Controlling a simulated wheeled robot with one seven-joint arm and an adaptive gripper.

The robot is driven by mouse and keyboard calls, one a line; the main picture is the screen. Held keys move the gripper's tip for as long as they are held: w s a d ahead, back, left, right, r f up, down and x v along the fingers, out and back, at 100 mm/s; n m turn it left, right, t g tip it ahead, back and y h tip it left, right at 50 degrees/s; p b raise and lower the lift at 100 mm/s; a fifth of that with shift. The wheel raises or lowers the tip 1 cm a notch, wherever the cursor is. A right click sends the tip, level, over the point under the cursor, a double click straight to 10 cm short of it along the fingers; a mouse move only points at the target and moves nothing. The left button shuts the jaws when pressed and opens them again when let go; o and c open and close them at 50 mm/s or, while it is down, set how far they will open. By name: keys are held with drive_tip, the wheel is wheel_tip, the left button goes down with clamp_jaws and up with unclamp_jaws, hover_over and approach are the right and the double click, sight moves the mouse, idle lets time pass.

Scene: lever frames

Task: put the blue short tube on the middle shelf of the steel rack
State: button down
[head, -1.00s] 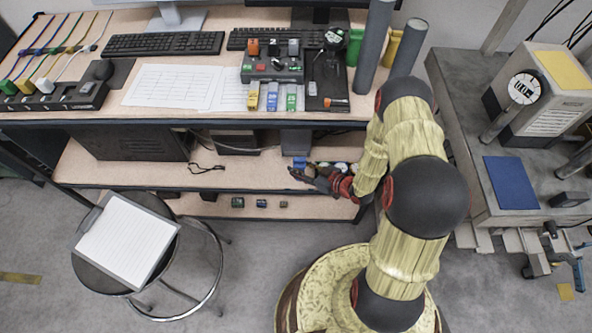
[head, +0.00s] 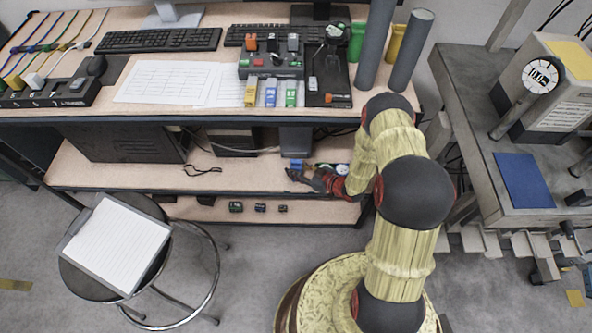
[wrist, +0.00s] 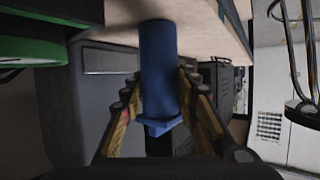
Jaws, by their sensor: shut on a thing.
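The blue short tube (wrist: 158,75) stands lengthwise between my fingers in the wrist view, with a wider blue flange at its near end. My gripper (wrist: 158,98) is shut on it, with one finger on each side. In the head view my gripper (head: 298,176) is low, at the desk's under-shelf, and a small blue piece (head: 296,165) shows by its fingertips. My arm hides part of that area. I cannot make out the steel rack or its middle shelf for certain in either view.
The desk top (head: 200,70) is above my gripper. The under-shelf (head: 120,178) carries a dark case; small items (head: 260,208) sit on a lower shelf. A stool (head: 115,250) stands at left. A grey bench (head: 475,130) is at right.

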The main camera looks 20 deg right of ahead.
drive_tip(key=c, duration=1.3)
unclamp_jaws()
drive_tip(key=shift+f, duration=0.1)
drive_tip(key=shift+c, duration=0.2)
drive_tip(key=shift+s+d+r, duration=0.1)
drive_tip(key=shift+r, duration=0.1)
drive_tip(key=p+v, duration=0.4)
drive_tip(key=v, duration=0.7)
drive_tip(key=shift+s+d, duration=0.2)
drive_tip(key=shift+s, duration=0.1)
